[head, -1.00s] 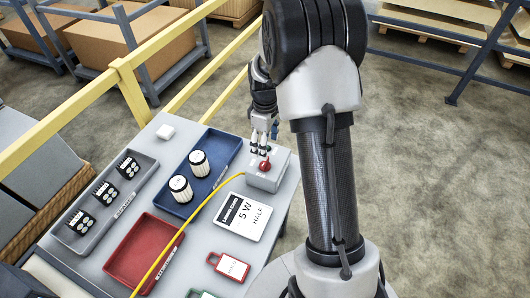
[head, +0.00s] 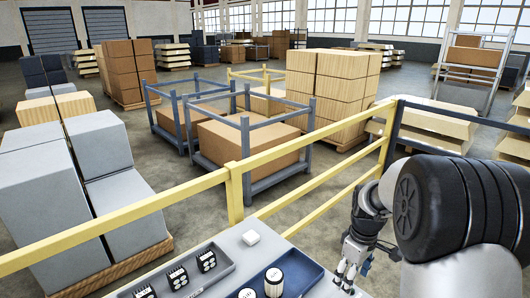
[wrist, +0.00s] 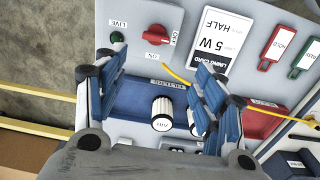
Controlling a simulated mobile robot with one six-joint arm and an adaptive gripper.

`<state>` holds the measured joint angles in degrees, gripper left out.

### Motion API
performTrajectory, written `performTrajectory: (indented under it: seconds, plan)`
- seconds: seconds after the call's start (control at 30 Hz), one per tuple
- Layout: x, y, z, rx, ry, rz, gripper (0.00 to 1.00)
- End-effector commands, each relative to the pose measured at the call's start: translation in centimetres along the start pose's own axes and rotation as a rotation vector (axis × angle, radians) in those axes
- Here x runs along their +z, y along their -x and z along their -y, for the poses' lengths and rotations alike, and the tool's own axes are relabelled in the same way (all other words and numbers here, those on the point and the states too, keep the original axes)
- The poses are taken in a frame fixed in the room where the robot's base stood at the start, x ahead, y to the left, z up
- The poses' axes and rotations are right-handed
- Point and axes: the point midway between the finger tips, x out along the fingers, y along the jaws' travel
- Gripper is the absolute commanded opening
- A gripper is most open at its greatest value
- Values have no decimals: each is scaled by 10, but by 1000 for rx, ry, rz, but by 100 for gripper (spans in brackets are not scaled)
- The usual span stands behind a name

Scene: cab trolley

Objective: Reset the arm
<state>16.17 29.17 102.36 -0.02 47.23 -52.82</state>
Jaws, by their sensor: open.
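My gripper (head: 348,274) is at the bottom right of the head view, pointing down at the right end of the trolley. In the wrist view my gripper (wrist: 162,62) is open with nothing between its fingers. Beyond the fingertips in that view is a grey switch box (wrist: 140,15) with a red knob (wrist: 155,36) and a green LIVE lamp (wrist: 117,37). The knob is marked ON and OFF. The head view cuts off the near part of the trolley, so the box is hidden there.
The blue tray (wrist: 135,101) holds a white cylinder (wrist: 162,114). A lining card (wrist: 222,45), red tag (wrist: 278,47), green tag (wrist: 305,58) and yellow cable (wrist: 180,77) lie near. A grey tray (head: 215,285) holds several black parts. A yellow rail (head: 235,195) runs behind the trolley.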

Motion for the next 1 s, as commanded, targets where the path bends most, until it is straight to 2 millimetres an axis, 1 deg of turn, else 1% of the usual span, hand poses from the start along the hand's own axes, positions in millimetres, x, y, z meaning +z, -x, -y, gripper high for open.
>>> performTrajectory:
  seconds: [0.03, 0.17, 0.2, 0.3, 0.4, 0.5, 0.63, 0.8, 0.9, 1.0]
  plan:
    - [-1, 19, 9, 17, -19, -14, 64]
    - [3, 66, 40, 54, -98, -51, 64]
    - [6, 79, 51, 64, -126, -64, 64]
    - [14, 108, 79, 85, -192, -96, 64]
    - [26, 132, 108, 103, -259, -133, 64]
    - [39, 151, 136, 117, -324, -171, 64]
    - [60, 168, 172, 129, -409, -225, 64]
    - [89, 176, 215, 132, -516, -297, 64]
    - [103, 176, 233, 129, -567, -333, 64]
    - [112, 174, 245, 125, -604, -358, 64]
